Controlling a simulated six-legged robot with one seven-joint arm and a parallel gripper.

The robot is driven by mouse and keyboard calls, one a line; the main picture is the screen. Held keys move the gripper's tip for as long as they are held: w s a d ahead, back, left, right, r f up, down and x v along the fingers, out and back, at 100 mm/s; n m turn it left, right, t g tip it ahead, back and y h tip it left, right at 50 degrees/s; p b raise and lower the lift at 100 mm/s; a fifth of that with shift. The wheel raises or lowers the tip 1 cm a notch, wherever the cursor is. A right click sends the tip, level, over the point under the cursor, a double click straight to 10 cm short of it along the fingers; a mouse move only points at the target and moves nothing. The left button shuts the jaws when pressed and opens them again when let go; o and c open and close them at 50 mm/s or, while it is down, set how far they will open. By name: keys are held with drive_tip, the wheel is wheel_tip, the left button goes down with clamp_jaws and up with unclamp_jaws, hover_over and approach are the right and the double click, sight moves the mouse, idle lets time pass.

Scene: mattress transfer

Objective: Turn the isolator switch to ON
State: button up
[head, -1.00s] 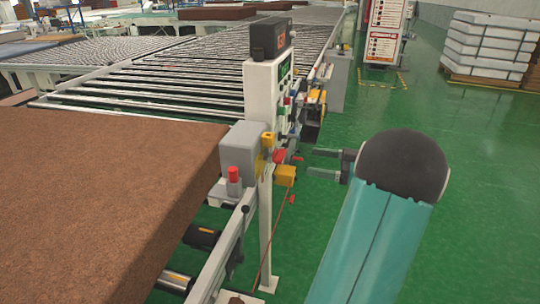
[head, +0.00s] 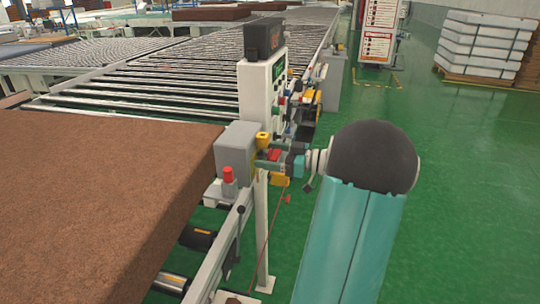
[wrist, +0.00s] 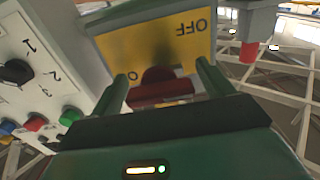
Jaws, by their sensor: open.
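The isolator switch is a grey box (head: 235,150) with a yellow plate on the conveyor's side post. In the wrist view its yellow plate (wrist: 150,45) reads OFF, upside down, at the upper right; another marking is partly hidden. The red handle (wrist: 160,88) is in front of the plate, its lower part hidden behind my gripper's body. My gripper (wrist: 163,80) is open, with one finger on each side of the red handle. In the head view my gripper (head: 270,160) reaches the box from the right. Contact with the handle cannot be told.
A control panel (wrist: 40,75) with a black knob and coloured buttons is close on the left in the wrist view. The brown mattress (head: 90,190) lies left. Green floor (head: 450,200) is free on the right.

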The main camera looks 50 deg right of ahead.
drive_tip(key=shift+c, duration=0.2)
drive_tip(key=c, duration=1)
drive_tip(key=shift+o, duration=0.2)
drive_tip(key=m, duration=0.3)
drive_tip(key=shift+m, duration=0.3)
drive_tip(key=shift+d+m, duration=0.1)
drive_tip(key=shift+m, duration=1.8)
drive_tip(key=o, duration=1)
